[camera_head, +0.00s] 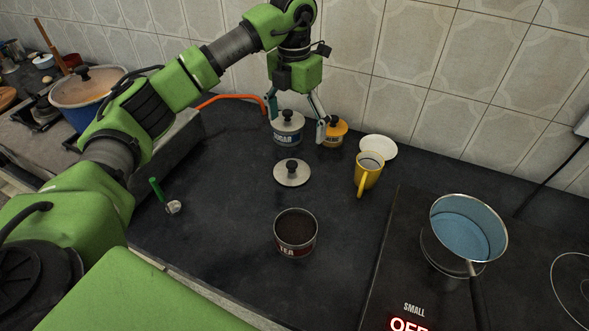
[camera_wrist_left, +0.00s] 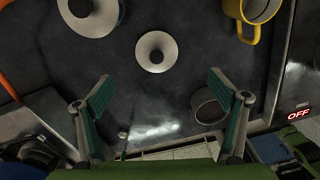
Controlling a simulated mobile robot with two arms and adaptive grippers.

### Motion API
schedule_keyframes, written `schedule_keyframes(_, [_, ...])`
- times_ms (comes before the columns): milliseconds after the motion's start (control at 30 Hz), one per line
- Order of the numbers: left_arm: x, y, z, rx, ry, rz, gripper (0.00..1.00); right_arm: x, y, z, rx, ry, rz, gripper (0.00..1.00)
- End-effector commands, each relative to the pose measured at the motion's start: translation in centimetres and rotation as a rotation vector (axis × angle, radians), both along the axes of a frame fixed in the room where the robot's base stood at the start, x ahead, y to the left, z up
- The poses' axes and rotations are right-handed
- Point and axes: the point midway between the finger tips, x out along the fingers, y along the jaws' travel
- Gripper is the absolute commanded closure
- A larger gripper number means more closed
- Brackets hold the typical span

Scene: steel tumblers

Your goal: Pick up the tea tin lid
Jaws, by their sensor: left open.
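The tea tin lid (camera_head: 292,174), a round silver disc with a black knob, lies knob up on the dark counter. It also shows in the left wrist view (camera_wrist_left: 156,52), beyond the fingertips and roughly centred between them. The tea tin (camera_head: 295,233) stands uncovered in front of the lid, with dark contents; it also shows in the left wrist view (camera_wrist_left: 211,105). My left gripper (camera_head: 296,121) is open and empty, pointing down above the counter and apart from the lid. Its spread fingers also show in the left wrist view (camera_wrist_left: 163,100). My right gripper is not in view.
Behind the lid stand the lidded sugar tin (camera_head: 287,128) and a yellow tin (camera_head: 334,133). A yellow mug (camera_head: 368,173) and a white saucer (camera_head: 378,148) are right of it. Counter left of the lid is mostly clear.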

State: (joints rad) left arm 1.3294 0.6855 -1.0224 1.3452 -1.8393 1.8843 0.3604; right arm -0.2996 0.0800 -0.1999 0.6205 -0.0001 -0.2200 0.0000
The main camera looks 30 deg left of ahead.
Motion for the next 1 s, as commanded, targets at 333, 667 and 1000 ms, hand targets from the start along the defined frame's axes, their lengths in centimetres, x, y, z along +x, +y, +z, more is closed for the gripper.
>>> schedule_keyframes(333, [-0.3,0.9,-5.0,0.025,0.013,0.014,0.12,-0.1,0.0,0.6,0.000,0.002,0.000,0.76])
schedule_keyframes(667, [-0.3,0.8,-8.5,0.023,0.010,0.011,0.12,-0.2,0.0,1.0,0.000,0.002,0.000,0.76])
schedule_keyframes(1000, [-0.5,0.7,-12.9,0.021,0.010,0.012,0.12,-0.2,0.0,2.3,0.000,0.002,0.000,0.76])
